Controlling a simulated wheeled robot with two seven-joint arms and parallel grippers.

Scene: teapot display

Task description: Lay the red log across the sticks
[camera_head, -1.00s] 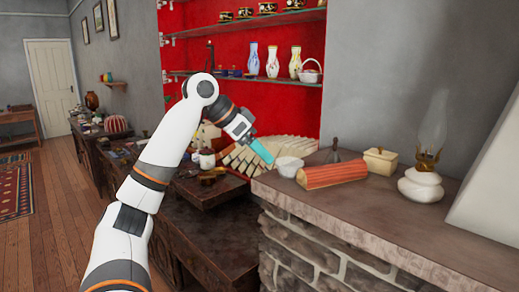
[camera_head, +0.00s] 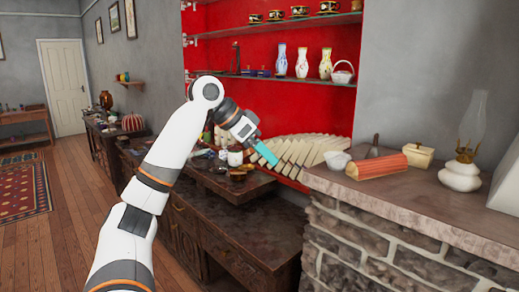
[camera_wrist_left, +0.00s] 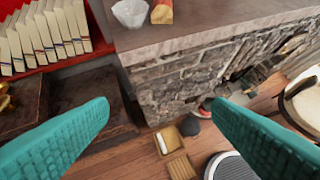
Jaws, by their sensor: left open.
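A reddish, ribbed, log-like block with a pale end (camera_head: 378,165) lies on the stone mantel. It also shows at the top of the left wrist view (camera_wrist_left: 162,12). I cannot tell whether it is the red log. A small red thing (camera_wrist_left: 206,104) shows low by the fireplace in the left wrist view, too small to identify. I cannot make out the sticks. My left gripper (camera_head: 265,153) has turquoise fingers, spread wide and empty in the left wrist view (camera_wrist_left: 160,108). In the head view it appears left of the mantel block, apart from it. My right gripper is not in view.
The stone mantel (camera_head: 430,200) also holds a white bowl (camera_head: 334,160), a cream box (camera_head: 418,155) and an oil lamp (camera_head: 463,165). A dark cabinet (camera_head: 240,225) stands left of it. On the floor is a wooden box (camera_wrist_left: 178,140). Wooden floor is open at left.

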